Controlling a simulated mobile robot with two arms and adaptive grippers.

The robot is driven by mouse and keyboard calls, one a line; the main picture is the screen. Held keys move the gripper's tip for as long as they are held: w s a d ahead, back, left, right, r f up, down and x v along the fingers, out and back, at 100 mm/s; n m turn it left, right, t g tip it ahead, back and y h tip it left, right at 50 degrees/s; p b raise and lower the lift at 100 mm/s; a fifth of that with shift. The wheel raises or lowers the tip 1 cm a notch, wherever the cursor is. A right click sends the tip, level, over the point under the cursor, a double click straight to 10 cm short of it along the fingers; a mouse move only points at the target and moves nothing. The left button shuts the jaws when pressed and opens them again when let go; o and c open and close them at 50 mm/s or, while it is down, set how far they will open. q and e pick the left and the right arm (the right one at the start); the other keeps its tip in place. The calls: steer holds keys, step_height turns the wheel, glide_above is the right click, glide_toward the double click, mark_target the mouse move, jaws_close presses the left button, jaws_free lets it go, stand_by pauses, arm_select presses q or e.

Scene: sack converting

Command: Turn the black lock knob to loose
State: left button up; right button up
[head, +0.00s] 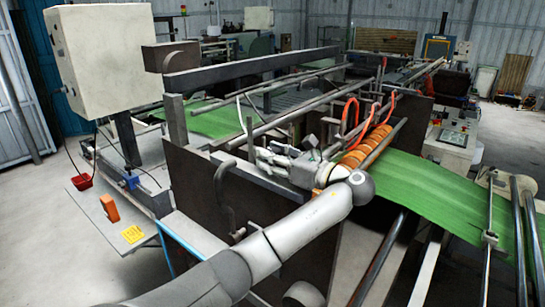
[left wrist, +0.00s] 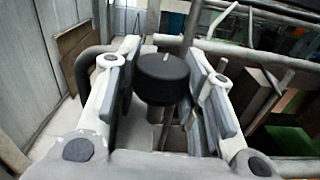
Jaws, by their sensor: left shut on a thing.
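The black lock knob (left wrist: 162,80) is a round dark cap in the middle of the left wrist view, with a short pale mark at its far upper edge. My left gripper (left wrist: 165,62) has one finger on each side of the knob and is shut on it. In the head view my left gripper (head: 266,158) reaches leftward over the machine's near side frame. I cannot pick out the knob there. My right gripper is not in view.
Green sack web (head: 440,190) runs through the machine past orange rollers (head: 365,148). Metal bars cross above and beside my gripper. A curved dark pipe (head: 225,195) stands near my forearm. A side table (head: 105,222) holds an orange block (head: 109,207) and yellow piece (head: 132,234).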

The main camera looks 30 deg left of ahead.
arm_select(q)
steer(key=shift+r, duration=0.1)
steer(key=o, duration=1)
steer(key=shift+o, duration=0.2)
steer(key=d, duration=1.2)
steer(key=shift+s, duration=0.4)
